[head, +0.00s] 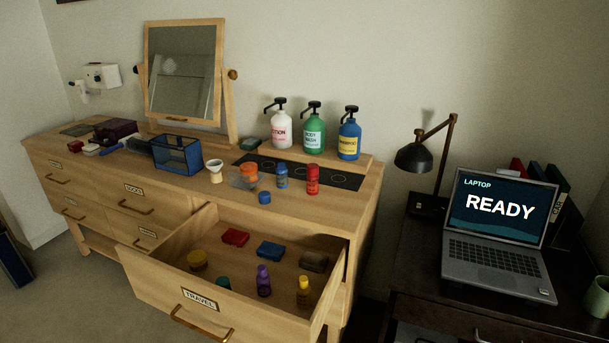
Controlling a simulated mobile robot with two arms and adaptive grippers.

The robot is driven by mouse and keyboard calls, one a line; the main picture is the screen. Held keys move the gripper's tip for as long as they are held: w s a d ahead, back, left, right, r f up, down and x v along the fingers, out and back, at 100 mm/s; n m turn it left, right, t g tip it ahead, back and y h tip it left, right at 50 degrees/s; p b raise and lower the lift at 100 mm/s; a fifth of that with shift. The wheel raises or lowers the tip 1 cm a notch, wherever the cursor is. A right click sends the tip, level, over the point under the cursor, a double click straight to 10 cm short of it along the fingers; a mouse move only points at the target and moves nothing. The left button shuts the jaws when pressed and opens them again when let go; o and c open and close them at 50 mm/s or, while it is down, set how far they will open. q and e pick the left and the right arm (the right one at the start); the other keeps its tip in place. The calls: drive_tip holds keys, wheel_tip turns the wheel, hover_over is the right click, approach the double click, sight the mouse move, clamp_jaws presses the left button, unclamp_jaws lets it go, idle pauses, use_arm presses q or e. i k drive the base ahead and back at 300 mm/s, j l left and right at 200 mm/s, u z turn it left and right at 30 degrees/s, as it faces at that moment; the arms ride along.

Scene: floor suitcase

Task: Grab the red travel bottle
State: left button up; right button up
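The red travel bottle (312,180) stands upright on the dresser top, near its front edge and above the open drawer. A small blue bottle (282,176) stands just to its left. A blue cap-like piece (264,197) lies in front of the blue bottle, close to the edge. Neither of my grippers is in the head view, so their state and distance from the bottle are hidden.
The open TRAVEL drawer (186,287) juts out below, holding a purple bottle (263,281), a yellow bottle (303,291) and other small items. Large pump bottles (313,133) stand behind on a raised shelf. A clear bowl (239,181) is left; a laptop (497,262) is right.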

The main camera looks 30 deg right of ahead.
sight(313, 181)
drive_tip(key=i+j+z, duration=0.1)
drive_tip(key=z, duration=0.3)
drive_tip(key=j+z, duration=0.1)
drive_tip(key=z, duration=0.3)
drive_tip(key=i+j+z, duration=0.1)
drive_tip(key=z, duration=0.3)
drive_tip(key=j+z, duration=0.2)
drive_tip(key=z, duration=0.2)
